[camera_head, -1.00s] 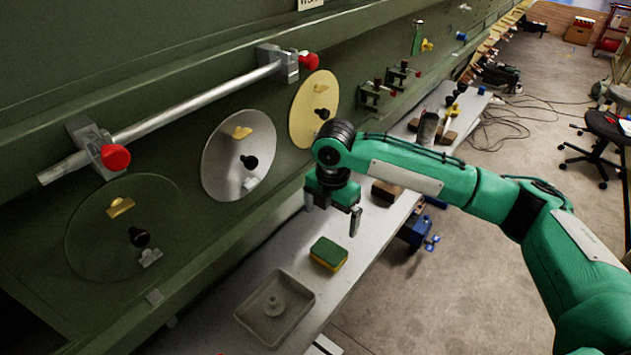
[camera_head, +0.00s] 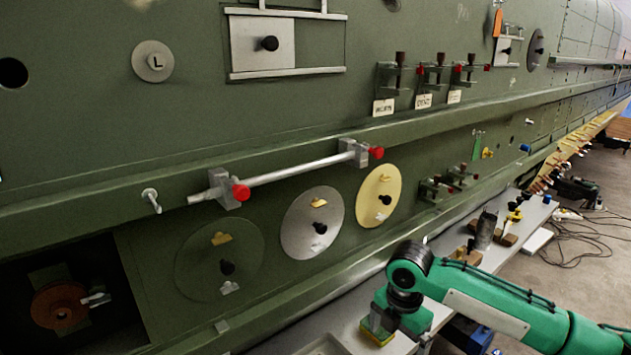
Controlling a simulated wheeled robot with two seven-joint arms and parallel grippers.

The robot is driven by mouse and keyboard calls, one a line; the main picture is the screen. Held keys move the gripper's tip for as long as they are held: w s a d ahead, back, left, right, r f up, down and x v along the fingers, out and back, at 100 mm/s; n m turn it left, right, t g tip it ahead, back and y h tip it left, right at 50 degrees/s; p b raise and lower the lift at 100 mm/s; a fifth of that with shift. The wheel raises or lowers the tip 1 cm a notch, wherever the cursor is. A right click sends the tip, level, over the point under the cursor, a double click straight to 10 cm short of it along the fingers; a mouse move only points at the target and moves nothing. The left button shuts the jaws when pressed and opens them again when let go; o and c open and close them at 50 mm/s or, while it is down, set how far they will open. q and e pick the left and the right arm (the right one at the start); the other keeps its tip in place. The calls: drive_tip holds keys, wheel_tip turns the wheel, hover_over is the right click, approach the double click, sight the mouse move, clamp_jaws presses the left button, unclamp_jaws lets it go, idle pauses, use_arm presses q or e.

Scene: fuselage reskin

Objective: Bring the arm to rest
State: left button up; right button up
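My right arm (camera_head: 505,308) is green and comes in from the lower right. Its wrist bends downward over the grey bench, and my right gripper (camera_head: 396,336) points down near the bottom edge of the view. Its fingertips are partly cut off or hard to make out, so its opening is unclear. A green and yellow sponge (camera_head: 374,335) shows just left of the gripper, partly covered by it; I cannot tell whether they touch. I see nothing held in the gripper. My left gripper is not in view.
The green fuselage wall (camera_head: 300,120) fills the left and back. A metal bar (camera_head: 290,172) with red knobs and several round discs, including a gold one (camera_head: 379,196), are on it. Blocks and tools lie on the bench's far part (camera_head: 490,258).

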drive_tip(key=s+a+f+m+t+y, duration=0.2)
drive_tip(key=s+a+f+m+y, duration=0.2)
drive_tip(key=s+a+f+m, duration=0.7)
drive_tip(key=s+d+f+m+t+h, duration=0.1)
drive_tip(key=s+d+f+m+h, duration=0.1)
drive_tip(key=s+d+m, duration=0.55)
drive_tip(key=s+d+f+m+t+h, duration=0.15)
drive_tip(key=s+d+m, duration=0.35)
drive_tip(key=s+d, duration=0.5)
wheel_tip(320, 180, down, 34)
drive_tip(key=s+g, duration=0.2)
drive_tip(key=s, duration=0.1)
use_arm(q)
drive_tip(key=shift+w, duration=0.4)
use_arm(e)
drive_tip(key=s+d+f+g, duration=0.1)
drive_tip(key=s+d+f, duration=0.2)
drive_tip(key=s+f, duration=1.4)
drive_tip(key=shift+s+f, duration=0.25)
drive_tip(key=shift+s, duration=0.2)
